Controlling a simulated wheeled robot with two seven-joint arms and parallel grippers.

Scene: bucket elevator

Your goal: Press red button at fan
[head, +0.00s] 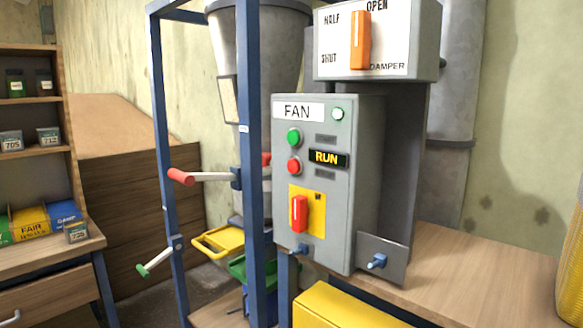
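The grey fan box (350,190) stands in the middle of the head view, with a white plate (298,112) reading FAN. The red button (293,166) is on the left of its front face, just below a green button (293,138). A dark display (327,159) to the right of the red button shows RUN in yellow. A pale round lamp (338,114) sits at the top right of the face. A red rotary handle (299,214) stands upright on a yellow plate below the buttons. Nothing covers the red button. Neither of my grippers is in view.
A blue frame post (248,130) rises just left of the fan box. A red-ended crank (181,176) and a green-ended crank (143,269) stick out left. A damper box (410,45) with an orange lever (360,40) is above. A yellow case (340,308) lies below.

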